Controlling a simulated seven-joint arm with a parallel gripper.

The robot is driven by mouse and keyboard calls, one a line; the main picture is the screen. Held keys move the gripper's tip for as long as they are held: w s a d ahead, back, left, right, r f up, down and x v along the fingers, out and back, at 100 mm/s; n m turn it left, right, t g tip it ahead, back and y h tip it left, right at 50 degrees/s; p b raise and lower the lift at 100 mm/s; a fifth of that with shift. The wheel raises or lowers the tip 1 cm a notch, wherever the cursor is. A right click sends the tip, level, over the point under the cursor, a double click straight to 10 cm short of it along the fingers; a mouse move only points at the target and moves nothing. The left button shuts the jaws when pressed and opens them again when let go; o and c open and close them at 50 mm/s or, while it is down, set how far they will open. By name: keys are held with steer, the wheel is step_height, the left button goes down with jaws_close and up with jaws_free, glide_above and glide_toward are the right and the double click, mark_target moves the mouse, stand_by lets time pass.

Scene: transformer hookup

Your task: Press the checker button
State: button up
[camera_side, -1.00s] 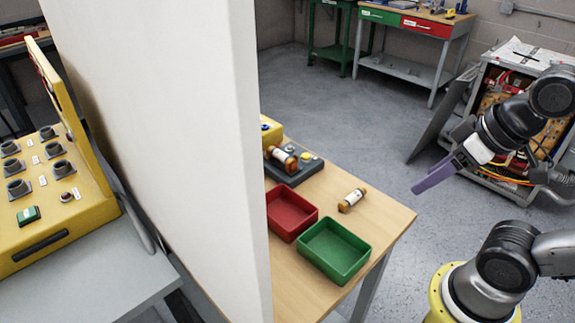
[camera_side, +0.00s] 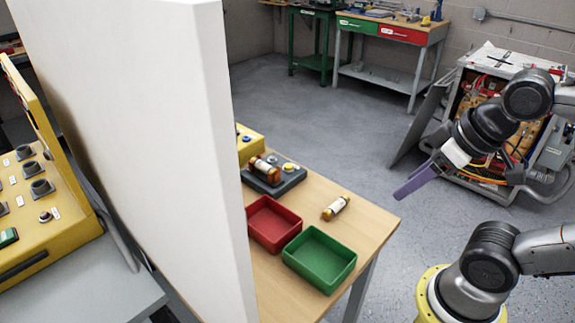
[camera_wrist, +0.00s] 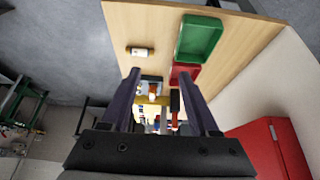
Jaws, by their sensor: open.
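The checker (camera_side: 285,182) is a dark grey block on the wooden table, partly behind the white partition's edge in the side view. A round pale-yellow button (camera_side: 289,167) sits on its top. A brown-and-white fuse (camera_side: 265,168) rests on the checker, left of the button. My gripper (camera_side: 398,196) has long purple fingers. It is open and empty, up in the air to the right of the table and well apart from the checker. In the wrist view the checker (camera_wrist: 151,80) shows between the spread fingers (camera_wrist: 160,73), partly hidden; the button is too small to tell there.
A second fuse (camera_side: 336,207) lies on the table (camera_side: 372,220). A red tray (camera_side: 272,222) and a green tray (camera_side: 320,258) stand at its front. The tall white partition (camera_side: 150,150) divides the table from a yellow panel (camera_side: 60,220). An open electrical cabinet (camera_side: 470,95) stands at right.

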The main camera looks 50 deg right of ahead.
jaws_close()
stand_by(1.5)
